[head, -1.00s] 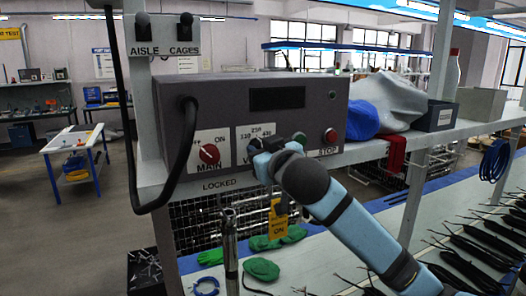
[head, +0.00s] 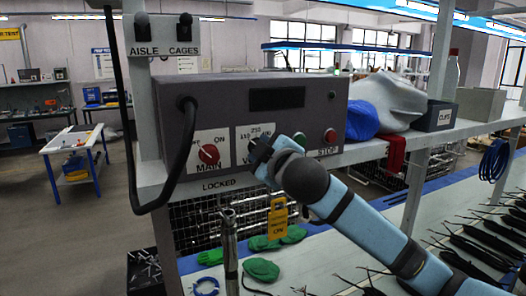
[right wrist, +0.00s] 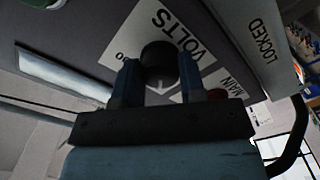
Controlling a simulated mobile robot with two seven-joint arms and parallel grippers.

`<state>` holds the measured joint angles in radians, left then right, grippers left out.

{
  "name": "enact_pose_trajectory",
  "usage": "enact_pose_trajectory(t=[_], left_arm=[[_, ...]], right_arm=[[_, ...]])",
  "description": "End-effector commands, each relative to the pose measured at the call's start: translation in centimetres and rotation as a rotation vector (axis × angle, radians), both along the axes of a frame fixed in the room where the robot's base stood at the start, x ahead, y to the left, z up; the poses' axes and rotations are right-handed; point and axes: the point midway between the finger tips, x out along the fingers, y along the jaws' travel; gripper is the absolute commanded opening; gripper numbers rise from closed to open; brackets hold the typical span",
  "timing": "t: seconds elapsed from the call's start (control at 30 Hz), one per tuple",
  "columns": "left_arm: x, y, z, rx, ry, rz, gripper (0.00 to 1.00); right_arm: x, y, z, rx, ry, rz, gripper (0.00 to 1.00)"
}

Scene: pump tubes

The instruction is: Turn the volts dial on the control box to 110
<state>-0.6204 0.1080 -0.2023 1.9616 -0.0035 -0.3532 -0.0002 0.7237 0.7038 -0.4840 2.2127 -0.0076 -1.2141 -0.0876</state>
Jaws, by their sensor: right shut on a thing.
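The grey control box (head: 270,120) sits on a shelf. Its white volts plate (head: 246,140) carries numbers along its top edge, partly hidden by my right gripper (head: 258,152). In the right wrist view, the black volts dial (right wrist: 160,58) sits between the two fingers of my right gripper (right wrist: 160,82), which is shut on it. I cannot read which number the dial points at. The red main dial (head: 209,154) is to the left of the volts plate. My left gripper is not in view.
A green button (head: 299,138) and a red stop button (head: 330,136) are right of the gripper. A thick black cable (head: 181,160) loops at the box's left side. A yellow tag (head: 278,217) hangs below the shelf. Aisle and cages switches (head: 163,35) stand above.

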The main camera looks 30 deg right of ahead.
Motion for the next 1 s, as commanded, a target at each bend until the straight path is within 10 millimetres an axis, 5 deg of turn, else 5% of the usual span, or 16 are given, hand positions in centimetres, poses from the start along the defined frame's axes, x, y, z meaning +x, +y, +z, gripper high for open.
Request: enact_pose_trajectory(t=[0.7,0.73,0.8,1.0], left_arm=[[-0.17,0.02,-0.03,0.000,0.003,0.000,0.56],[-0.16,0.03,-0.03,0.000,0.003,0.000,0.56],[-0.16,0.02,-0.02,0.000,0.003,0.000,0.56],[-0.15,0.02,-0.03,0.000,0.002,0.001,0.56]], right_arm=[[0.03,-0.14,0.25,-0.078,0.000,-0.004,0.14],[0.03,-0.14,0.25,-0.078,0.000,-0.003,0.45],[0.03,-0.13,0.22,-0.078,0.000,-0.003,0.61],[0.02,-0.08,0.13,-0.078,0.002,-0.002,0.63]])
